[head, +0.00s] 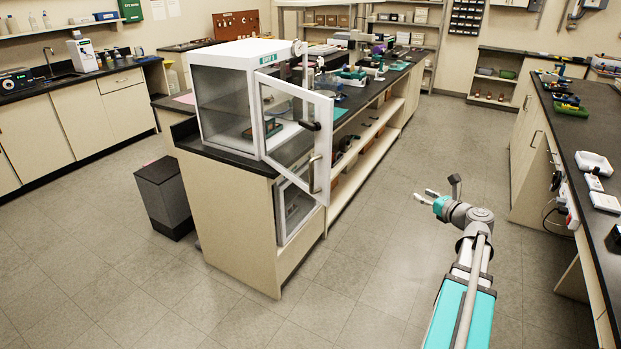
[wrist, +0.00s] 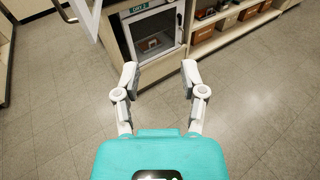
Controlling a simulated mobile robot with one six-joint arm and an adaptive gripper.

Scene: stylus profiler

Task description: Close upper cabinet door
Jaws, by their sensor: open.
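The upper cabinet (head: 240,52) is a white box with glass panels, standing on the end of the dark-topped island bench. Its glass door (head: 325,140) has a white frame and stands open, swung out to the right. A dark handle (head: 310,126) shows on the door. Part of a white door frame also shows at the top left of the wrist view (wrist: 86,16). My gripper (head: 428,196) is open and empty, over the aisle to the right of the door and apart from it. In the wrist view its two fingers (wrist: 160,76) are spread wide.
A lower glass-fronted cabinet (head: 297,208) sits in the bench below; its front also shows in the wrist view (wrist: 156,32). A dark bin (head: 163,198) stands left of the bench. Another bench (head: 585,135) lines the right side. The aisle floor (head: 375,230) is clear.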

